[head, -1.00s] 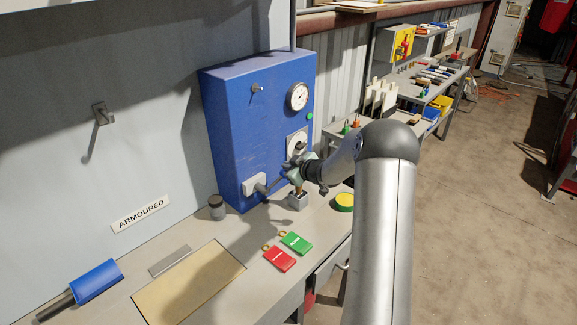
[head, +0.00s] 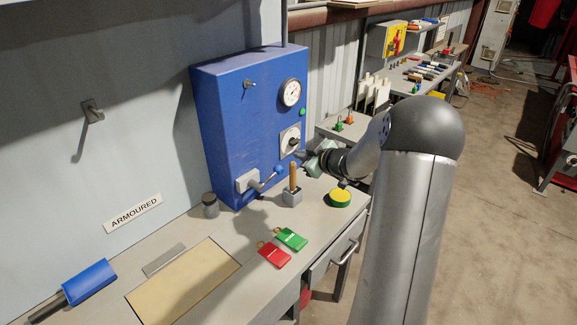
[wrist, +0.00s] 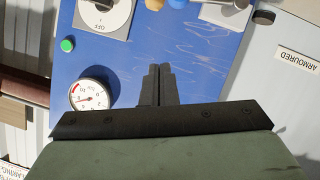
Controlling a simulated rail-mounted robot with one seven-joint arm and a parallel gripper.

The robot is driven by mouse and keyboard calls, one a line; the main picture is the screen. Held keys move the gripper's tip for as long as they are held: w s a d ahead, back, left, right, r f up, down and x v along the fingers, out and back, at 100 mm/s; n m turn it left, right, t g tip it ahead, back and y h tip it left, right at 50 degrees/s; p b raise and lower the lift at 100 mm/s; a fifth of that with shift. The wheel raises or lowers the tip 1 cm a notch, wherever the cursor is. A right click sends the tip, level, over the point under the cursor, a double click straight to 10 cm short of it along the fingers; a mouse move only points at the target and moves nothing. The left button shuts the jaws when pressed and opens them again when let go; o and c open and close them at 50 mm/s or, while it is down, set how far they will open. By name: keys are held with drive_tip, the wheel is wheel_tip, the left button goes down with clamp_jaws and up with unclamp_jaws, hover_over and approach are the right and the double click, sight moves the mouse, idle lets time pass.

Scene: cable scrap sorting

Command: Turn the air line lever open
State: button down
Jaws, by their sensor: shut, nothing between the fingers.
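The air line lever (head: 264,182) sits low on the front of the blue cabinet (head: 228,130). It sticks out of a pale grey block and slants up to the right, to a blue tip (head: 279,169). My gripper (head: 299,155) is right of and above the tip, apart from it in the head view. Its black fingers (wrist: 157,84) are shut and empty before the cabinet face in the wrist view. At that view's top edge, blue and grey parts, perhaps of the lever, are cut off.
A pressure gauge (head: 291,93), a green button (head: 303,112) and a rotary switch (head: 291,142) are on the cabinet. A wooden-handled tool (head: 293,178) stands in a grey holder below my gripper. A dark can (head: 210,205), red tag (head: 274,255) and green tag (head: 291,239) are on the bench.

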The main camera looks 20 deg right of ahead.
drive_tip(key=s+f+n+t+y+b, duration=0.1)
drive_tip(key=s+f+t+y+b, duration=0.15)
drive_tip(key=f+b, duration=0.4)
drive_tip(key=r+b, duration=0.2)
hover_over(278, 168)
drive_tip(key=s, duration=0.4)
drive_tip(key=shift+n, duration=0.3)
drive_tip(key=f, duration=0.1)
drive_tip(key=w+f, duration=0.1)
drive_tip(key=f, duration=0.2)
drive_tip(key=shift+w+d+p, duration=0.25)
drive_tip(key=shift+d+p, duration=0.1)
drive_tip(key=shift+p, duration=0.05)
drive_tip(key=shift+w+d+f+b, duration=0.1)
drive_tip(key=shift+d+f+b, duration=0.15)
drive_tip(key=shift+f+b, duration=0.4)
drive_tip(key=shift+r, duration=0.3)
